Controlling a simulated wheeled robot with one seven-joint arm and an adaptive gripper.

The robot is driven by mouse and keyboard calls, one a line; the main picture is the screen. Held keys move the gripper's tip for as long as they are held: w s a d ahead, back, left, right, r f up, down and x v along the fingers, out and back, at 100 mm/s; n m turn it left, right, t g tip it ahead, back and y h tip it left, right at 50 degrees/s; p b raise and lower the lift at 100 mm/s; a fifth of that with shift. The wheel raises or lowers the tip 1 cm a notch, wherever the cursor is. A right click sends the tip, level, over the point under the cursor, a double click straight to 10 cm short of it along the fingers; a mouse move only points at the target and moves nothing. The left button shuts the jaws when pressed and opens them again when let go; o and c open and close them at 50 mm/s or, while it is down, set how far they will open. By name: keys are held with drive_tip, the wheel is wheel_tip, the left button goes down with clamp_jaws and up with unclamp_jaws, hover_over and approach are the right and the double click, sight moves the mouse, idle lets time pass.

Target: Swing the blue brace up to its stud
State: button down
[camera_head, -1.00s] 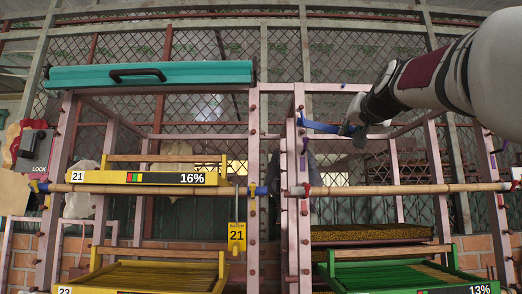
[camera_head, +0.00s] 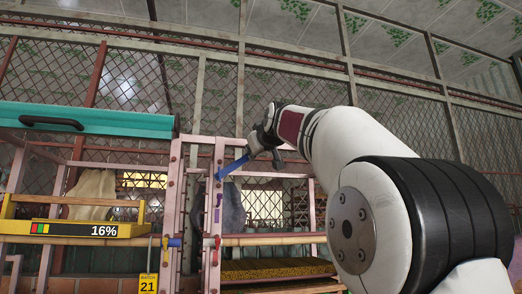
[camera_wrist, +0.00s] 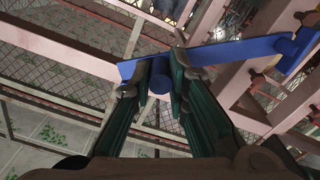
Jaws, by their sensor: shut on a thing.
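The blue brace (camera_head: 233,166) is a flat bar. Its lower left end is at a pink post (camera_head: 215,205), and it slopes up to the right to my gripper (camera_head: 266,148). In the wrist view, my gripper (camera_wrist: 158,76) is shut on the blue brace (camera_wrist: 225,52) near its free end, with a round blue knob (camera_wrist: 160,84) between the fingers. The brace's far end lies against the pink frame (camera_wrist: 268,95). Small pinkish studs (camera_wrist: 257,79) stick out of the frame there. I cannot tell which stud is the brace's own.
A bamboo pole (camera_head: 270,240) crosses the rack front below the brace. A yellow tray (camera_head: 75,229) marked 16% and a teal bar with a black handle (camera_head: 85,120) are at left. A mesh wall (camera_head: 290,90) stands behind. The space above the brace looks open.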

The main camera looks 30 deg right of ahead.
drive_tip(key=shift+w+a+r+n+p, duration=0.15)
drive_tip(key=shift+a+r+n+p, duration=0.35)
drive_tip(key=shift+r+n, duration=0.25)
drive_tip(key=shift+f, duration=0.1)
drive_tip(key=c, duration=1.5)
unclamp_jaws()
drive_tip(key=shift+c, duration=0.2)
drive_tip(key=v, duration=1.2)
